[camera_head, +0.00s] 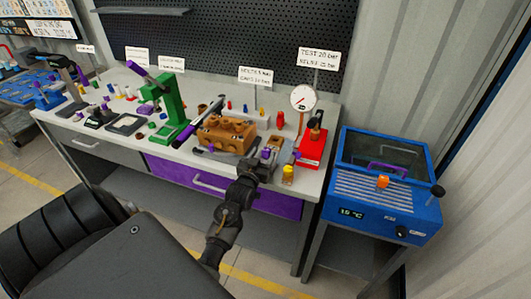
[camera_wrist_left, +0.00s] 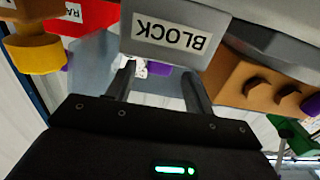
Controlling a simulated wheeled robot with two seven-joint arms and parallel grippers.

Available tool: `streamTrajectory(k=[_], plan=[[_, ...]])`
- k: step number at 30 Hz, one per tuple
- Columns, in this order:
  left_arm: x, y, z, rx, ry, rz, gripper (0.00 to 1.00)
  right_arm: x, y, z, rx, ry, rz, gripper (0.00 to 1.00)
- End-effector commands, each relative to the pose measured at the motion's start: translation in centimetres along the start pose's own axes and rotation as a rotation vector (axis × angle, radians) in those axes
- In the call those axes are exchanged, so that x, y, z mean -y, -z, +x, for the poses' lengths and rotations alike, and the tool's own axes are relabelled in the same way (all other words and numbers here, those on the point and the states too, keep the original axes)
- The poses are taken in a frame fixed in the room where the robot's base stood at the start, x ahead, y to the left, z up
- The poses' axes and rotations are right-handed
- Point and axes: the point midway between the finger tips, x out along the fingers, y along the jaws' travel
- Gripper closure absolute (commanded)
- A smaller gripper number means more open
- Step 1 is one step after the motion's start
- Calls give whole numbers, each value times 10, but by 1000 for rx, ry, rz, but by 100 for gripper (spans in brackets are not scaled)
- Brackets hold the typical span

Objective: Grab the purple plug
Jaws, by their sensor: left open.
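A small purple piece that looks like the plug (camera_head: 266,154) is at the grey holder near the front edge of the bench, beside my left gripper (camera_head: 256,170). In the left wrist view a purple piece (camera_wrist_left: 158,68) shows between the two fingers, beyond their tips and partly hidden by a grey block labelled BLOCK (camera_wrist_left: 170,38). My left gripper (camera_wrist_left: 158,82) is open, with nothing visibly held. I cannot tell whether a finger touches the grey block. My right gripper is not in view.
A brown pump block (camera_head: 225,133) stands left of the gripper. A yellow piece (camera_head: 288,173) and a red device (camera_head: 312,148) stand to its right. A green press (camera_head: 170,103) is farther left. A blue bath (camera_head: 385,190) stands right of the bench.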

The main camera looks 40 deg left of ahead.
Motion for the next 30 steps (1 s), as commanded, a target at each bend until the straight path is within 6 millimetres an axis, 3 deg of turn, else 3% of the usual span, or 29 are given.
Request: streamTrajectory(k=[1,6,15,26,30], plan=[[-2,5,9,1,1,-1,47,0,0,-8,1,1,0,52],[-1,2,28,1,1,0,47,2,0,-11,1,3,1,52],[-2,0,32,1,0,1,49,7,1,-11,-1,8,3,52],[-2,0,32,1,0,1,96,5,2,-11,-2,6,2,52],[-2,0,32,0,1,1,96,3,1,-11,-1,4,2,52]])
